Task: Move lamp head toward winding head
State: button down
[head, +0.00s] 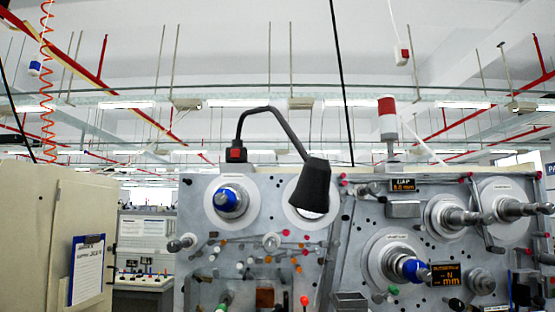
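The lamp head (311,190) is a black cone on a bent black gooseneck (276,112). Its wide mouth points down, and it hangs in front of a white round disc on the machine's face. The gooseneck rises from a small black base with a red switch (236,154) at the machine's top edge. Large round winding heads with metal spindles stand at the right, one (452,216) at mid right and another (512,208) further right. A lower one has a blue-tipped spindle (411,268). I cannot tell which is the winding head meant. My gripper is not in view.
The grey machine panel (345,250) carries many small rollers, knobs and pegs. A blue spindle (229,200) sits left of the lamp. A beige cabinet (40,220) with a clipboard (86,268) stands at the left. A red and white beacon (387,118) rises above the panel.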

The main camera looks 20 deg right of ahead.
aim_at(310, 194)
jog(key=k, duration=0.1)
jog(key=u, duration=1.85)
jog(key=i, duration=2.35)
jog(key=z, duration=4.15)
